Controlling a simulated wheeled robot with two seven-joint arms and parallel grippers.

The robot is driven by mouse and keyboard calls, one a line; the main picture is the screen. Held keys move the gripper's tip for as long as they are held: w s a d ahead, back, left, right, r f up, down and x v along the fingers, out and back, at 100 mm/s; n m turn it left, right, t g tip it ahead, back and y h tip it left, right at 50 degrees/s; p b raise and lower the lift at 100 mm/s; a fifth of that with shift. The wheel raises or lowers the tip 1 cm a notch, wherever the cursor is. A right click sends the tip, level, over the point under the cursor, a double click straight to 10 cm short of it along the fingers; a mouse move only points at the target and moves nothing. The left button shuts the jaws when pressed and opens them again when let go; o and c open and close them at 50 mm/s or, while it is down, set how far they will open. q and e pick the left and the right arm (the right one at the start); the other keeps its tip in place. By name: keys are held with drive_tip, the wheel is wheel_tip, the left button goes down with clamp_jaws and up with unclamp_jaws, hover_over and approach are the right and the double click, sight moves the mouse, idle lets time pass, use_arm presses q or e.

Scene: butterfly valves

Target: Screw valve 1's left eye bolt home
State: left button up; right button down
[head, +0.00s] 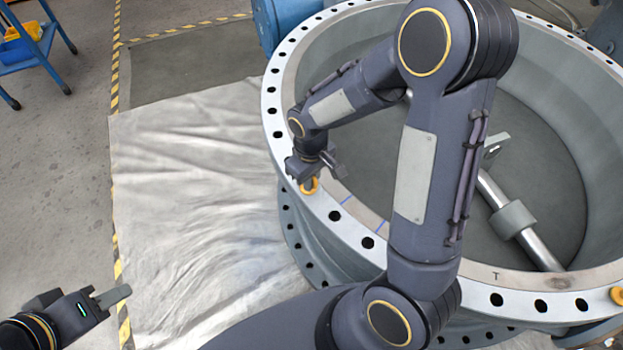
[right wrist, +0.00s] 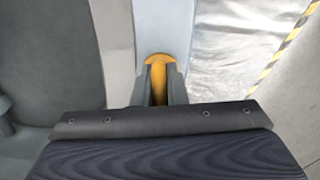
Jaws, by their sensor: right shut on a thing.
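Valve 1 (head: 480,300) is a large grey ring with a flange full of bolt holes and a shaft across its inside. The left eye bolt (head: 310,187) is a yellow ring on the left part of the flange. My right gripper (head: 318,172) reaches down over the flange and is shut on the eye bolt, which shows yellow between the fingers in the right wrist view (right wrist: 158,75). The bolt's thread and seat are hidden. My left gripper (head: 122,293) is at the lower left, away from the valve; its finger gap does not show clearly.
A second yellow eye bolt (head: 617,295) sits on the flange at the right edge. A pale sheet (head: 200,200) covers the floor left of the valve, bordered by yellow-black tape (head: 117,180). A blue cart (head: 35,50) stands at the upper left.

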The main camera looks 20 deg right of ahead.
drive_tip(key=shift+m, duration=0.6)
drive_tip(key=c, duration=1.5)
unclamp_jaws()
drive_tip(key=shift+o, duration=0.2)
drive_tip(key=shift+r+p, duration=0.6)
drive_tip(key=shift+r, duration=3.35)
